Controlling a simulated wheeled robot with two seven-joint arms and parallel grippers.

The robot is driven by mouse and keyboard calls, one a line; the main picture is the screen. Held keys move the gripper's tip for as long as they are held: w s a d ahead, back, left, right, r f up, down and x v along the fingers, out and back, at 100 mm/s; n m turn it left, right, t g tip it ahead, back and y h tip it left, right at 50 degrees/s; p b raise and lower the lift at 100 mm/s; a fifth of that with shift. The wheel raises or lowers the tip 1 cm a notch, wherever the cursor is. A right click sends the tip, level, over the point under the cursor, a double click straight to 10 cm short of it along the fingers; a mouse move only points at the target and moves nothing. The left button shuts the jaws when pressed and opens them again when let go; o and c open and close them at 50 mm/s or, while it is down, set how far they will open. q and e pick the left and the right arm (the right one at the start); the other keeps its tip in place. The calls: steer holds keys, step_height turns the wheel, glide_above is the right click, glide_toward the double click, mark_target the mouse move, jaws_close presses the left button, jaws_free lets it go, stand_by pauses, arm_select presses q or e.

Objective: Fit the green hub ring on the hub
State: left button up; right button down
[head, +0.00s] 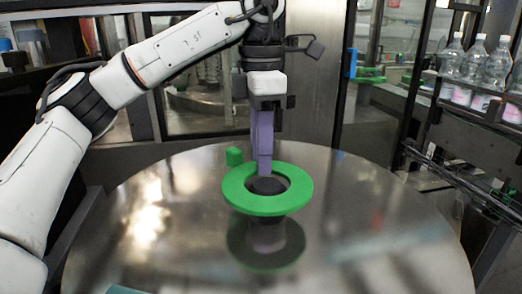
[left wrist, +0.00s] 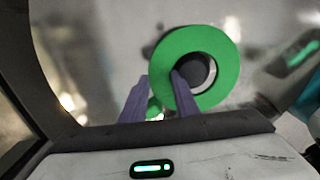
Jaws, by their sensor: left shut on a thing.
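The green hub ring (head: 239,200) is a flat ring held roughly level over the middle of the round metal table. The dark hub (head: 267,186) shows through its hole, off centre; I cannot tell whether the ring is around the hub or just above it. My left gripper (head: 263,165) points down with purple fingers at the ring's far side and is shut on its band. In the left wrist view, one finger reaches into the hole of the ring (left wrist: 222,50) and the other (left wrist: 135,103) is outside it. My right gripper is not in view.
A small green block (head: 234,156) stands behind the ring; I cannot tell whether it is part of it. The shiny round table (head: 160,230) is otherwise mostly clear. Clear bottles (head: 472,62) stand on a rack at the right. A metal post (head: 312,80) rises behind.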

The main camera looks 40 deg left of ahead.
arm_select(q)
steer(key=shift+f, duration=0.15)
stand_by(0.4)
steer(key=shift+w+r+p, duration=0.2)
steer(key=shift+r+p, duration=0.15)
steer(key=shift+p, duration=0.1)
steer(key=shift+f, duration=0.15)
steer(key=shift+f+b, duration=0.3)
steer(key=shift+s+a+r+p, duration=0.15)
steer(key=shift+r+p, duration=0.2)
steer(key=shift+p, duration=0.05)
steer(key=shift+f, duration=0.2)
